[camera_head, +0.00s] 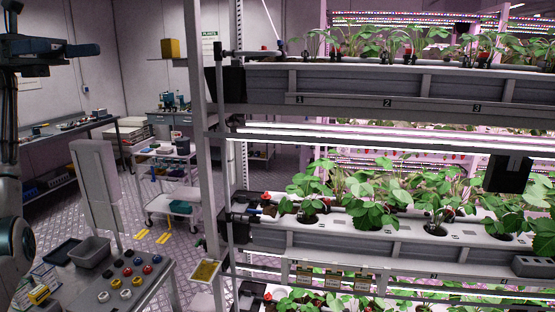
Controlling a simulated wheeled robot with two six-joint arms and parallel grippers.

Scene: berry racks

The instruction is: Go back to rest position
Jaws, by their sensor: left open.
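My left arm comes in at the left edge of the head view. My left gripper (84,50) is a dark shape high at the upper left, pointing right, in front of the pale wall. It is open, and I see nothing held in it. It is well apart from the plant rack. The gap between its fingers is hard to make out from this side. My right gripper is not in view.
A tall plant rack (330,240) with strawberry plants (375,190) fills the right side. A black box (508,173) hangs there. A small table (150,285) at lower left holds a grey bin (91,252) and several coloured round pieces. A cart (172,205) stands behind.

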